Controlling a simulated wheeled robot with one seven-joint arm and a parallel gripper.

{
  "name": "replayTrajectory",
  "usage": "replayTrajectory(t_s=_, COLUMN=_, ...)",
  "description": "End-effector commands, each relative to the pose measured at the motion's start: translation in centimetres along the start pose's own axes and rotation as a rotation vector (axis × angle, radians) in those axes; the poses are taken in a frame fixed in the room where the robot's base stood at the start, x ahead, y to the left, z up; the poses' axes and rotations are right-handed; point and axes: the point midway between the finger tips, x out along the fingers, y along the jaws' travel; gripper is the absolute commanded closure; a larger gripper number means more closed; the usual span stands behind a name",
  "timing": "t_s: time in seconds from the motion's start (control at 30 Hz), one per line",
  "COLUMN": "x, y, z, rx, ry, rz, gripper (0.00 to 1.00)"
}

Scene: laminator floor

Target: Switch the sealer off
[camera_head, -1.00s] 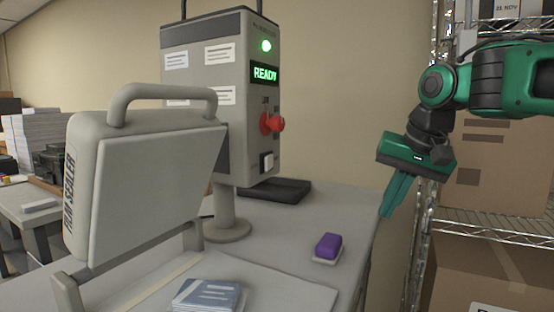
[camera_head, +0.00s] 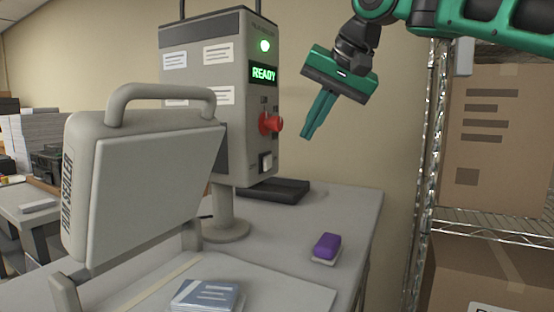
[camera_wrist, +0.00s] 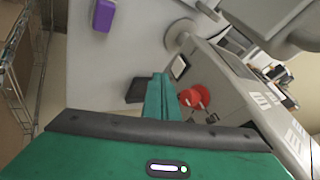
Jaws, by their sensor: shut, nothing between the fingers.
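The sealer's control box (camera_head: 205,110) stands on a post on the grey table. Its green lamp (camera_head: 264,46) is lit and its display (camera_head: 264,74) reads READY. A red knob (camera_head: 270,123) sticks out of its front face, with a white rocker switch (camera_head: 265,162) below it. In the wrist view the red knob (camera_wrist: 195,97) and the switch (camera_wrist: 179,67) lie just beyond my fingers. The sealer's raised lid (camera_head: 150,190) stands open at the left. My gripper (camera_head: 306,136) is shut and empty, to the right of the red knob and apart from it.
A purple block (camera_head: 326,246) on a pale base sits near the table's right edge. A blue packet (camera_head: 206,295) lies at the front. A dark tray (camera_head: 275,189) lies behind the post. A wire shelf with cardboard boxes (camera_head: 495,150) stands at the right.

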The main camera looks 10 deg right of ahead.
Motion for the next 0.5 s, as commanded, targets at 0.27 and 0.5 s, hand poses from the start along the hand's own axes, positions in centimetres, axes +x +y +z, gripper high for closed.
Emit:
replayTrajectory(t_s=0.27, x=4.7, y=0.2, z=0.1, rx=0.004, ry=-0.003, rz=0.004, gripper=1.00)
replayTrajectory(t_s=0.5, x=9.1, y=0.2, z=0.0, rx=0.002, ry=-0.003, rz=0.002, gripper=1.00)
